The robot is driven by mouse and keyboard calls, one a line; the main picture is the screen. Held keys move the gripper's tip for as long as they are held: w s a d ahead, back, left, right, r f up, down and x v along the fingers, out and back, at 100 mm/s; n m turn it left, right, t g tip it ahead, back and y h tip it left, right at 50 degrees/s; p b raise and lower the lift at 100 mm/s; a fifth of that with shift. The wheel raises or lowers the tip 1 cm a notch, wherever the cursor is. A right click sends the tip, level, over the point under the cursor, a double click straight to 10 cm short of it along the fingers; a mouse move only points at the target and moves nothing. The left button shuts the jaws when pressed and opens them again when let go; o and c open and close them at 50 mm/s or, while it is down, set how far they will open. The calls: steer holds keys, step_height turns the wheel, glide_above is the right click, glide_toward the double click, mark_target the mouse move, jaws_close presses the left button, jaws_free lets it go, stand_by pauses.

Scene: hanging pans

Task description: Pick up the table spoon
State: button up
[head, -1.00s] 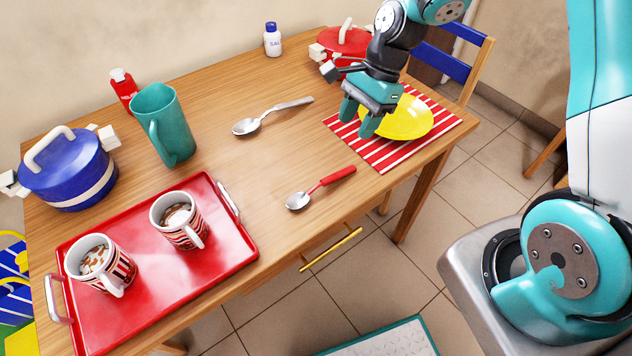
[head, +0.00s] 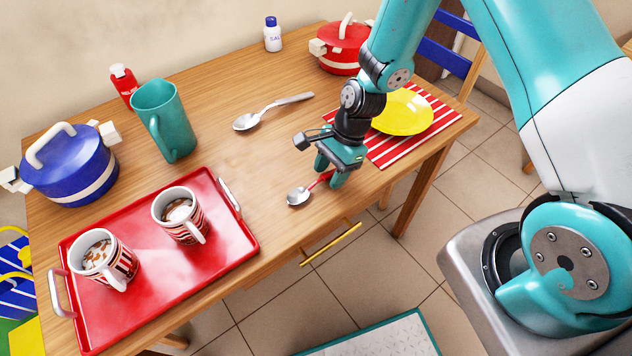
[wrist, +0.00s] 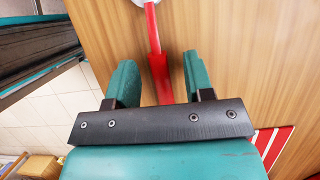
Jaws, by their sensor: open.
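A spoon with a red handle and a metal bowl (head: 298,197) lies near the table's front edge. My gripper (head: 329,175) is open over its handle, pointing down. In the wrist view the red handle (wrist: 157,62) runs between the two teal fingers (wrist: 160,78), with wood on both sides of it. The spoon's bowl is partly cut off at the top of that view. I cannot tell whether the fingers touch the table. A larger all-metal spoon (head: 262,118) lies farther back on the table, clear of my gripper. The task's words do not settle which spoon is the table spoon.
A red tray (head: 150,262) with two mugs stands to the left. A yellow plate (head: 405,113) on a striped mat (head: 440,117) is to the right. A teal pitcher (head: 170,125), blue pot (head: 68,165) and red pot (head: 340,50) stand farther back.

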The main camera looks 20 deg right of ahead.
mark_target(330, 173)
jaws_close()
steer(key=shift+r, duration=0.15)
step_height(330, 173, up, 20)
steer(key=shift+p, duration=0.35)
